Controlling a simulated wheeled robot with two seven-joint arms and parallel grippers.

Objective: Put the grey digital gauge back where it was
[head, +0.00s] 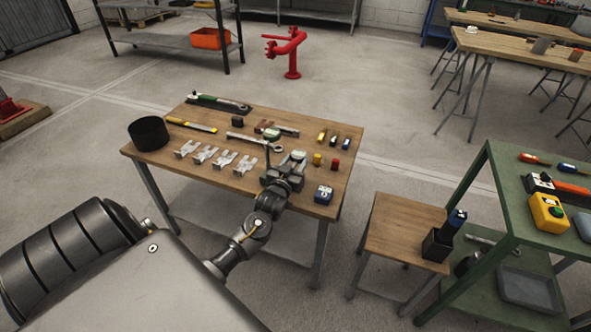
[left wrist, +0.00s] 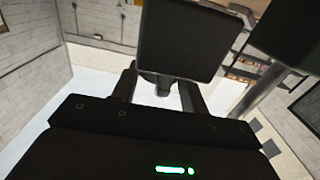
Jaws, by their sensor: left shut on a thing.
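My left gripper (head: 284,170) is over the right half of the wooden table, shut on the grey digital gauge (head: 298,155), whose pale round top shows just beyond the fingers. In the left wrist view, a dark square body (left wrist: 180,40) fills the space at the fingers (left wrist: 162,88); I take it for the gauge, its face turned away. The gripper hides part of the gauge, and I cannot tell whether it touches the table. My right gripper is not in view.
A small stool (head: 398,228) and a green cart (head: 485,170) stand right.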

